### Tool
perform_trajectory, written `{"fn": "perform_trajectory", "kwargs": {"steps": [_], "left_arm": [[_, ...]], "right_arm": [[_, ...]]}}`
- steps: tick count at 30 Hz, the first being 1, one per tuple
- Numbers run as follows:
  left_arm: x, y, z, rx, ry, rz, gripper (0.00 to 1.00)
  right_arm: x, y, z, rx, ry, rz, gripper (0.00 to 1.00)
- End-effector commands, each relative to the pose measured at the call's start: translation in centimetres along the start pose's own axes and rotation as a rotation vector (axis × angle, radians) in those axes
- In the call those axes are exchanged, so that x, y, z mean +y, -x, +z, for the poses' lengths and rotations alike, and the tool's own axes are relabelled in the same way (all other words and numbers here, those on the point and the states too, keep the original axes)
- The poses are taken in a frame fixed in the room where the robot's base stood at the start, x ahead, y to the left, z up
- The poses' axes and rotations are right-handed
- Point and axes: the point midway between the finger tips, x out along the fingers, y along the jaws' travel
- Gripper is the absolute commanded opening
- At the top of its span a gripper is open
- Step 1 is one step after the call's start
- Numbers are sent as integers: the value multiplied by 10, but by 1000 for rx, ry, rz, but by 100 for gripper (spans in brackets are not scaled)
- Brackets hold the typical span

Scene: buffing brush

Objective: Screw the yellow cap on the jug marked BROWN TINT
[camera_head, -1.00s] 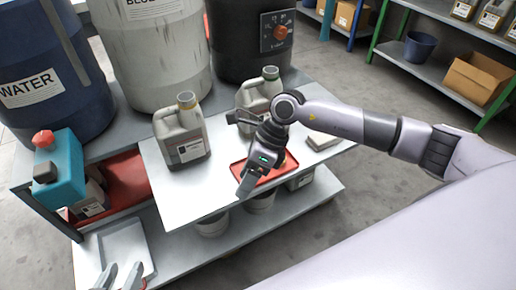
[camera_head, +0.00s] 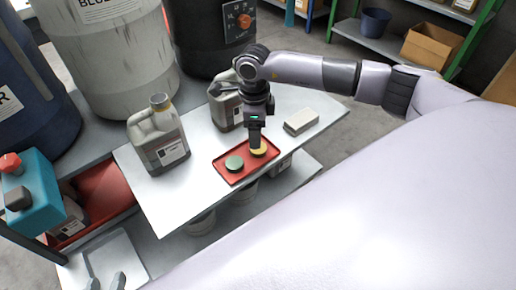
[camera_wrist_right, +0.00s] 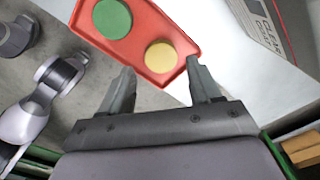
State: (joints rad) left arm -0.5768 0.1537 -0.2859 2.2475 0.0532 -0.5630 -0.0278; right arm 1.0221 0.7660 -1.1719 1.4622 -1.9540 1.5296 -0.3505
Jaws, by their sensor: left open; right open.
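The yellow cap (camera_head: 259,152) lies on a red tray (camera_head: 232,179) near the table's front edge, beside a green cap (camera_head: 234,164). My right gripper (camera_head: 255,147) points down at the yellow cap. In the right wrist view its open fingers (camera_wrist_right: 161,68) stand on either side of the yellow cap (camera_wrist_right: 159,56), with nothing held. A grey jug (camera_head: 160,138) without a cap stands left of the tray; its label is too small to read. A second jug (camera_head: 224,108) stands behind my right gripper, partly hidden. My left gripper (camera_head: 106,281), open, shows at the bottom left edge.
A label starting "CLEAR" shows on a jug (camera_wrist_right: 280,25) in the right wrist view. A pale block (camera_head: 301,122) lies right of the tray. Large drums (camera_head: 115,55) stand behind the jugs. The tabletop front left is bare.

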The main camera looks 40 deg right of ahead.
Motion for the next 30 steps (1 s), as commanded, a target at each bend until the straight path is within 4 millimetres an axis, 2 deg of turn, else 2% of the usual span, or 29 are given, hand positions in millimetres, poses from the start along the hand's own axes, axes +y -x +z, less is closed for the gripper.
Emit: {"fn": "perform_trajectory", "kwargs": {"steps": [11, 15, 21, 30], "left_arm": [[1, -2, 2, 1, 7, 5, 43], [3, -5, 7, 3, 30, 20, 43], [11, -12, 2, 27, 63, 57, 43], [14, -12, -3, 34, 71, 64, 43]], "right_arm": [[0, -8, -1, 0, -1, 0, 63], [0, -27, -6, 1, -2, 2, 63], [0, -53, -7, 0, -2, 1, 63], [0, -53, -6, -1, -1, 0, 63]]}}
